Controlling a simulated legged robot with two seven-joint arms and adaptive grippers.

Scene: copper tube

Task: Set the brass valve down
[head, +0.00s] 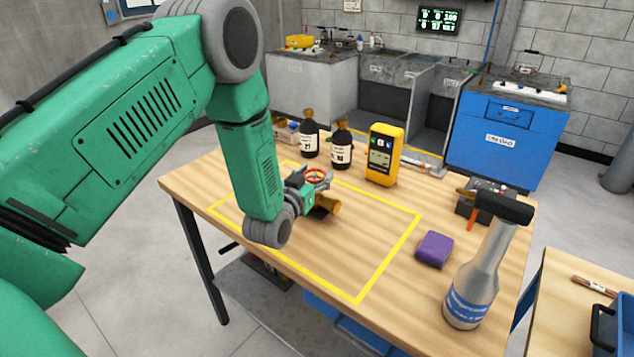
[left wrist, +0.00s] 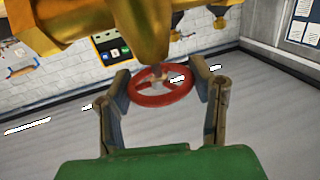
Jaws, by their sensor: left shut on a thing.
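The brass valve has a gold-coloured body (head: 327,206) and a red handwheel (head: 315,176). My left gripper (head: 318,182) is shut on the valve, over the part of the wooden table inside the yellow outline. In the left wrist view the two fingers (left wrist: 166,88) stand on either side of the red handwheel (left wrist: 161,86), and the brass body (left wrist: 145,28) fills the top. Whether the valve touches the tabletop I cannot tell. My gripper hides part of it. My right gripper is in neither view.
The yellow outline (head: 390,258) frames mostly bare wooden tabletop (head: 335,257). Two dark bottles (head: 341,147) and a yellow meter (head: 383,156) stand behind it.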

